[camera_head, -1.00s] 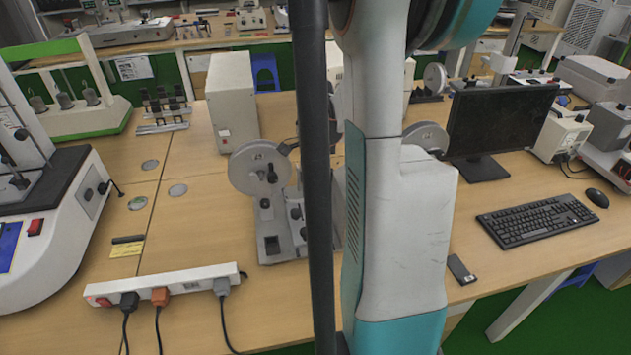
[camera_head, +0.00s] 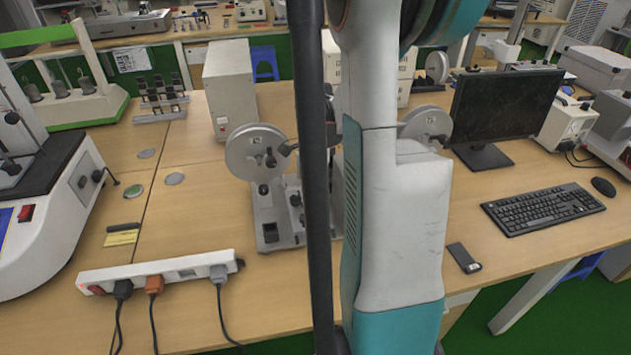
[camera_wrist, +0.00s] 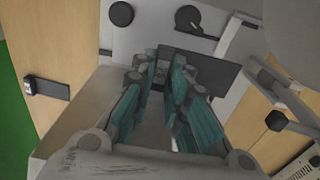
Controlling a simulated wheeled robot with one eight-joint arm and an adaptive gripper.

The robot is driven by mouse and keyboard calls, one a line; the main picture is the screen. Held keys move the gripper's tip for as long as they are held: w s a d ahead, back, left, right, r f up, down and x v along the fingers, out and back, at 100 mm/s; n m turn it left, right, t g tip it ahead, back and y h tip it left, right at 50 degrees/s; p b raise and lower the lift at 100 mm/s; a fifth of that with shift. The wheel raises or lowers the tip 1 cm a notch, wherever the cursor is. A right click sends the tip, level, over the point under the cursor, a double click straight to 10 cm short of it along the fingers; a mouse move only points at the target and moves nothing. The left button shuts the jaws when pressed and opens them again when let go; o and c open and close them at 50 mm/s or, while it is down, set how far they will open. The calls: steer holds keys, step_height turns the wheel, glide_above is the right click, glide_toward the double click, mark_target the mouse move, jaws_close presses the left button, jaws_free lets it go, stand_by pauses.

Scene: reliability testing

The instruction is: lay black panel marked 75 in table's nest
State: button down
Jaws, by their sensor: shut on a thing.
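My gripper (camera_wrist: 166,80) shows in the wrist view with its teal-padded fingers close together. They are shut on a flat dark panel (camera_wrist: 215,70), which spreads out to the right at the fingertips. I cannot read a number on it. Beyond the panel is a pale machine surface with two black knobs (camera_wrist: 122,14). In the head view my arm hides the gripper and the panel. A grey tester with a round wheel (camera_head: 256,152) stands on the wooden table, partly behind my arm. Its base has a dark square recess (camera_head: 270,233); I cannot tell whether this is the nest.
A white power strip (camera_head: 155,272) with cables lies at the front left. A small black device (camera_head: 464,257) lies near the front edge, and also shows in the wrist view (camera_wrist: 46,87). A keyboard (camera_head: 543,208) and monitor (camera_head: 500,112) stand at right.

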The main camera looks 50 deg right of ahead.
mark_target(315, 209)
steer(key=shift+f+b, duration=1.2)
steer(key=shift+f, duration=0.8)
steer(key=shift+a, duration=0.1)
steer(key=shift+f, duration=0.25)
steer(key=shift+f, duration=0.4)
steer(key=shift+f, duration=0.2)
steer(key=shift+f, duration=0.3)
steer(key=shift+f, duration=0.25)
stand_by(0.3)
